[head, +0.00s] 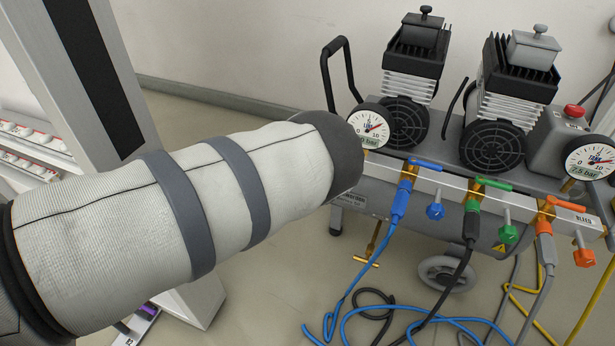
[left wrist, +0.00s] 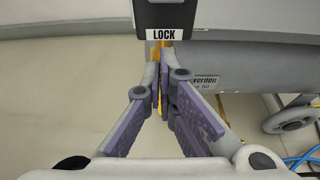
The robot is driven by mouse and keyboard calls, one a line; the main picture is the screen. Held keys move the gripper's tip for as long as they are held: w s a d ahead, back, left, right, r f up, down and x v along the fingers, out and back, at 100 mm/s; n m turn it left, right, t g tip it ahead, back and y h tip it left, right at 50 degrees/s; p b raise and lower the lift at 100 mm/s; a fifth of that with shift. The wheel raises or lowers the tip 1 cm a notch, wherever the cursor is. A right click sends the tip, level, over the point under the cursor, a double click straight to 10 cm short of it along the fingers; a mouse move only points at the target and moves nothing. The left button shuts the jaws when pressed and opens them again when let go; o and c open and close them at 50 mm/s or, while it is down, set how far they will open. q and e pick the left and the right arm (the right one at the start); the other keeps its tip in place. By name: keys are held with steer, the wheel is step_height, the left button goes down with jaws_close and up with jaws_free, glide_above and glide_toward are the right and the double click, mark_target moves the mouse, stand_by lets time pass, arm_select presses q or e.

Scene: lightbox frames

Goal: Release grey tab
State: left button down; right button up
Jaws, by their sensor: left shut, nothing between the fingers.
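My left arm (head: 170,200) reaches in from the left in a pale sleeve with grey bands; its end hides the gripper in the head view. In the left wrist view my left gripper (left wrist: 163,58) is shut and empty, its purple-padded fingers together. The fingertips are just below a dark grey block (left wrist: 166,17) with a white LOCK label (left wrist: 165,34). A brass-coloured piece shows behind the fingertips; I cannot tell whether they touch it. A small light piece at the block's top is cut off by the frame, so I cannot tell whether it is the grey tab.
The compressor has a grey tank (left wrist: 245,75), two motors, a left gauge (head: 370,127) and a right gauge (head: 591,160). Blue (head: 399,205), green and orange fittings line the manifold. Hoses lie on the floor by a wheel (head: 446,274). A grey post (head: 100,80) stands at left.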

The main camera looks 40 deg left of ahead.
arm_select(q)
steer(key=p+v, duration=0.3)
steer(key=v, duration=0.7)
steer(key=shift+p, duration=0.3)
